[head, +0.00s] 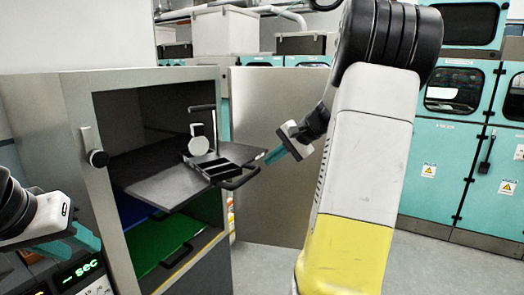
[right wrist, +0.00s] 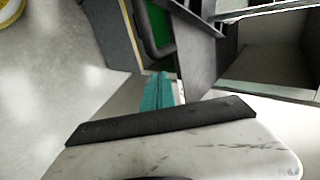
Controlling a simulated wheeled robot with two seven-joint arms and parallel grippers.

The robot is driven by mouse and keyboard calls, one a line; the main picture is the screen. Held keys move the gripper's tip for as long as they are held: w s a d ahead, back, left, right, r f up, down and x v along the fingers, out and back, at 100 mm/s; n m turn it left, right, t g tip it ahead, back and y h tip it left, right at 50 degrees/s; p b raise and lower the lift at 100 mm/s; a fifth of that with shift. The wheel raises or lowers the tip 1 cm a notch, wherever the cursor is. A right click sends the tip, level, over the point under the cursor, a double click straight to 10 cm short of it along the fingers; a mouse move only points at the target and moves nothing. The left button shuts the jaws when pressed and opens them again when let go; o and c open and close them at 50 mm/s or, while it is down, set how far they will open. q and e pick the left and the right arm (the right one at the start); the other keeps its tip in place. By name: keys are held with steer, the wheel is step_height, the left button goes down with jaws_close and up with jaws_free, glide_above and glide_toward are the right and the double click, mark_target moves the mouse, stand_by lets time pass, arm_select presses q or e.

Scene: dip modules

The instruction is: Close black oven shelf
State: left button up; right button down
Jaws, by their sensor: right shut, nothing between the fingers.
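The black oven shelf (head: 150,186) is slid partly out of the grey oven cabinet. A dark handle (head: 241,180) is on its front edge. The shelf also shows in the right wrist view (right wrist: 198,55). A black compartment tray (head: 212,166) and a stand with a white round part (head: 199,146) rest on it. My right gripper (head: 270,157) is shut and empty, its tips close to the handle's right end; I cannot tell if they touch. Its teal fingers show in the right wrist view (right wrist: 160,90). My left gripper (head: 88,238) is at the lower left, away from the shelf; its opening is unclear.
A green shelf (head: 165,245) and a blue one (head: 140,216) sit below the black shelf. The open oven door (head: 268,130) stands behind my right gripper. Teal cabinets (head: 440,150) stand at the right.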

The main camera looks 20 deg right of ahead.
steer(key=shift+w+a+f, duration=0.25)
steer(key=shift+w+a, duration=0.55)
steer(key=shift+w, duration=0.2)
steer(key=shift+w+a+f, duration=0.25)
steer(key=shift+w+a, duration=0.55)
steer(key=shift+w, duration=0.2)
